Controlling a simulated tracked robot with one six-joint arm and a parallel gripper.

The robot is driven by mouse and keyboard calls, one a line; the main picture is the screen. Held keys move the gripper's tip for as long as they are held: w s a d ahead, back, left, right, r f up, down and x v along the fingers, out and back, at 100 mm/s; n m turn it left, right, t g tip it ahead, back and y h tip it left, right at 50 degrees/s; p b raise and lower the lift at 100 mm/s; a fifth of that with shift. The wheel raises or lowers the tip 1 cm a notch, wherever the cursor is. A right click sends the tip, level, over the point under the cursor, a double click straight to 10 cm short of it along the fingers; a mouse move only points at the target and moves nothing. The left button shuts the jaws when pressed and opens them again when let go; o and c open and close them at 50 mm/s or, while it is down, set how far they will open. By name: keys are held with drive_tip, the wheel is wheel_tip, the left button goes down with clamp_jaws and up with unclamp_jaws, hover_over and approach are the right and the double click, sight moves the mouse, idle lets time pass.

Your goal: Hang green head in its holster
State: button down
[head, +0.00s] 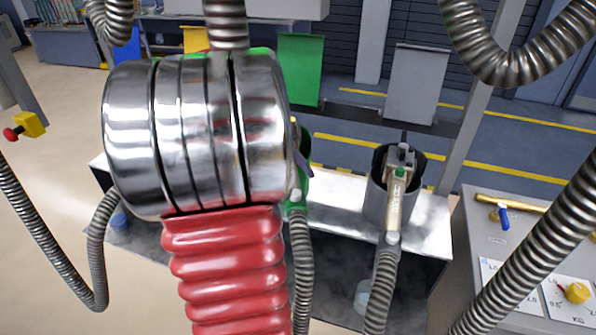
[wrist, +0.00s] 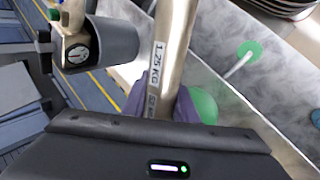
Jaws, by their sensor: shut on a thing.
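My gripper (wrist: 163,108) has its purple fingers shut around a metal tube (wrist: 172,45) with a "1.25 KG" label, which I take to be the green head's barrel. In the head view my arm hides most of the gripper and head; one purple fingertip shows beside the green holster (head: 303,195). A ribbed hose (head: 301,270) hangs down there from the head's lower end. A rounded green surface (wrist: 204,104) shows just right of the fingers in the wrist view. I cannot tell whether the head is inside the holster or in front of it.
A grey holster (head: 376,200) to the right holds another head (head: 396,195); the wrist view shows this holster (wrist: 115,45) at upper left. A green panel (head: 301,70) and a grey panel (head: 415,85) stand behind. A control console (head: 480,235) is at right. Ribbed hoses hang around.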

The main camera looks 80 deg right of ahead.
drive_tip(key=shift+f, duration=1.2)
idle(0.5)
drive_tip(key=c, duration=1.3)
unclamp_jaws()
drive_tip(key=shift+c, duration=0.2)
drive_tip(key=shift+f, duration=0.1)
drive_tip(key=v, duration=1.4)
